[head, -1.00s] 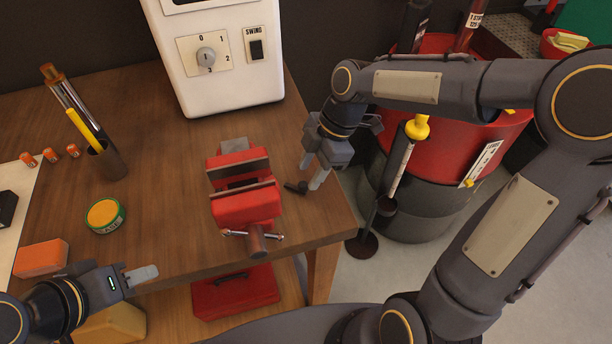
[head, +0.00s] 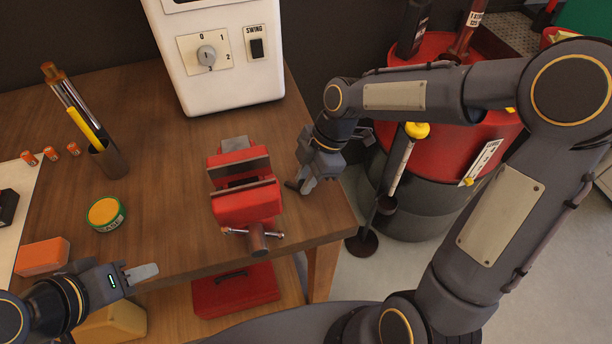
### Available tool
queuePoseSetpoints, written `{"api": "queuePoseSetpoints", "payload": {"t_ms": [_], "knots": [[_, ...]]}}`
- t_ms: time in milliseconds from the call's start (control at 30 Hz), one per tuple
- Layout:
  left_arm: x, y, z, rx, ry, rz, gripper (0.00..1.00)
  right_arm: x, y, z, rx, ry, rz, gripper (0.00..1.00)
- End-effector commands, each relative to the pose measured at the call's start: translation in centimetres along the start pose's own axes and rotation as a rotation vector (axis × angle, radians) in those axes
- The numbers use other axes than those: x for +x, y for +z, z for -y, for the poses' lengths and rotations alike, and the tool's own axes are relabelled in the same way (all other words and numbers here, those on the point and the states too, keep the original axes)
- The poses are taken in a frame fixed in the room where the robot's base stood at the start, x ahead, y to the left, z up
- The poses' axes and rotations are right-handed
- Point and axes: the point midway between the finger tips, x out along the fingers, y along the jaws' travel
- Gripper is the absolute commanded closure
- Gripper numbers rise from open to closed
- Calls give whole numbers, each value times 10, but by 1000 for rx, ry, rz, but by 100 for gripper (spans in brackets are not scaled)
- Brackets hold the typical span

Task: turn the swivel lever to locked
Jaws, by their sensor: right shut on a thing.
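The red bench vise (head: 246,204) stands near the front edge of the wooden bench, its jaws a little apart. The swivel lever (head: 291,184) is a short dark handle to the right of the vise; only its left end shows, the rest hidden by my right gripper. My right gripper (head: 305,184) reaches down from the upper right and is shut on the lever. My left gripper (head: 142,273) is at the lower left, over the bench's front edge and away from the vise; its finger gap is not visible.
A white machine (head: 228,60) with a dial stands behind the vise. A pen holder (head: 108,160), a green-and-yellow tin (head: 105,214) and an orange block (head: 42,256) are on the left. A red drum (head: 470,140) stands right of the bench. A red toolbox (head: 236,290) sits below.

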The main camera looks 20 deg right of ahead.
Motion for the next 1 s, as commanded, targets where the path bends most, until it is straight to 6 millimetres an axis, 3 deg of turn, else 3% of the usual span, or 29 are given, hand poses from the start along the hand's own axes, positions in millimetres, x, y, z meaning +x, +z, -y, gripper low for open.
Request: {"api": "queuePoseSetpoints", "payload": {"t_ms": [367,1000], "knots": [[12,6,5,0,0,0,64,4,-3,4,110,49,-1,100],[41,21,19,0,0,0,64,10,-22,15,559,236,-2,100]]}}
